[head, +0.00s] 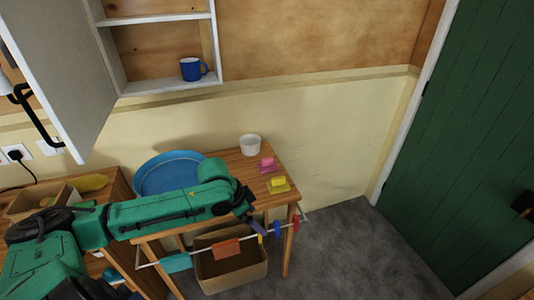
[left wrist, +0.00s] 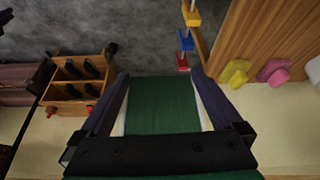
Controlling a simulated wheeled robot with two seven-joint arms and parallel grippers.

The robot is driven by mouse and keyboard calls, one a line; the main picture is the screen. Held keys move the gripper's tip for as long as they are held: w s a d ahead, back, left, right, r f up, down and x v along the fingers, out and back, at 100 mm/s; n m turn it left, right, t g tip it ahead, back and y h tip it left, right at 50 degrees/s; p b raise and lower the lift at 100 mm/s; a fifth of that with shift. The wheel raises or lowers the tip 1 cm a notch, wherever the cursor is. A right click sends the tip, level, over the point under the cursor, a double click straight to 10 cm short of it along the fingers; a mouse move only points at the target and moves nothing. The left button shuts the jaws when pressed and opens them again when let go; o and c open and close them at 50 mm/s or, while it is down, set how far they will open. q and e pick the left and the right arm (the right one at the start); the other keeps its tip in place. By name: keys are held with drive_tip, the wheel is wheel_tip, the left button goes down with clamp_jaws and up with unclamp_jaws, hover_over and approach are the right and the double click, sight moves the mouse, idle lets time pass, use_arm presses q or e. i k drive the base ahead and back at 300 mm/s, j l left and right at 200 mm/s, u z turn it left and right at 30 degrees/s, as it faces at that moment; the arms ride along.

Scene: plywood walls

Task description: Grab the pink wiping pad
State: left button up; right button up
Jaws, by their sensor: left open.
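The pink wiping pad (head: 267,164) lies on the wooden table (head: 233,165), between a white cup (head: 250,145) and a yellow pad (head: 278,185). In the left wrist view the pink pad (left wrist: 274,70) is at the upper right, beside the yellow pad (left wrist: 236,73). My left gripper (head: 255,222) reaches over the table from the left, near its front edge. My right gripper is not in view.
A blue basin (head: 168,170) stands behind my left arm. A rail with coloured clips (head: 276,229) runs along the table front, above a brown bin (head: 232,268). An open cabinet door (head: 62,75) hangs at upper left. A blue mug (head: 192,69) stands on the shelf.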

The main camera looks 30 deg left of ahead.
sight(268, 165)
drive_tip(key=i+j, duration=1)
drive_tip(key=i, duration=0.15)
